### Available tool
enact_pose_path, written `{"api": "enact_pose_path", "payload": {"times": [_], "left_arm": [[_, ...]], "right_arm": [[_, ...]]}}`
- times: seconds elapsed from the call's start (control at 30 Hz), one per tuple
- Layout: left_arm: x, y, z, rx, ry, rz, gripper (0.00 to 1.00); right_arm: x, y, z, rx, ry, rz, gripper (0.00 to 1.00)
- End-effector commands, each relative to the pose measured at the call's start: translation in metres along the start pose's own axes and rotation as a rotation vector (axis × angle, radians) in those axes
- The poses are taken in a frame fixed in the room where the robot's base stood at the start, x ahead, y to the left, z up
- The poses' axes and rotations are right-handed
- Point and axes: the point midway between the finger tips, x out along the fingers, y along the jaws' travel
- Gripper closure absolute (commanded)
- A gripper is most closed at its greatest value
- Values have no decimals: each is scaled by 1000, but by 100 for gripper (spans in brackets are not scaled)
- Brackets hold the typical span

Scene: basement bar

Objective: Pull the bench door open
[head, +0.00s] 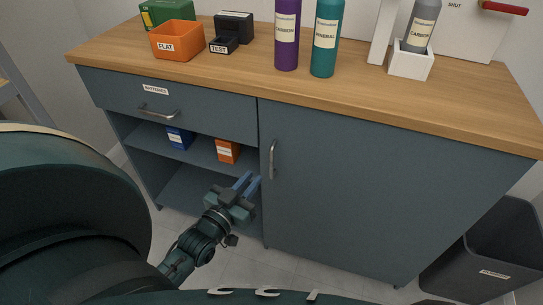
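The bench door (360,185) is the large grey-blue panel on the right side of the bench front. It looks closed, flush with the front. Its upright metal handle (273,158) is near the door's left edge. My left gripper (249,182) is in front of the bench, below and left of the handle in the picture. Its two blue fingers point up and right, with a gap between them and nothing held. It does not appear to touch the handle. My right gripper is not in view.
The wooden bench top (450,105) carries bottles, an orange box (177,41) and a white holder (409,62). A drawer (190,108) labelled BATTERIES is above open shelves with a blue box (180,138) and an orange box (228,150). A dark bin (480,255) stands right of the bench.

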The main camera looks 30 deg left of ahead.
Motion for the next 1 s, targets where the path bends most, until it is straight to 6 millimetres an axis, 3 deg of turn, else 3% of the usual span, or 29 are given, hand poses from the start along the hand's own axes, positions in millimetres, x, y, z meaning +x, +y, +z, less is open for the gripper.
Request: {"api": "enact_pose_path", "payload": {"times": [0.2, 0.43, 0.6, 0.9, 1.0], "left_arm": [[50, 0, 0, 0, 4, 1, 85], [88, 1, 1, -1, 1, 1, 85], [100, 1, 1, 0, -1, 1, 85], [103, 1, 0, 0, -2, 1, 85], [102, 1, 0, 0, -2, 1, 91]], "right_arm": [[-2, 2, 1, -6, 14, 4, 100], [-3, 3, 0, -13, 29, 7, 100], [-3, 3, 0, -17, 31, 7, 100], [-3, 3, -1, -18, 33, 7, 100], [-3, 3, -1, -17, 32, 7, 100]]}}
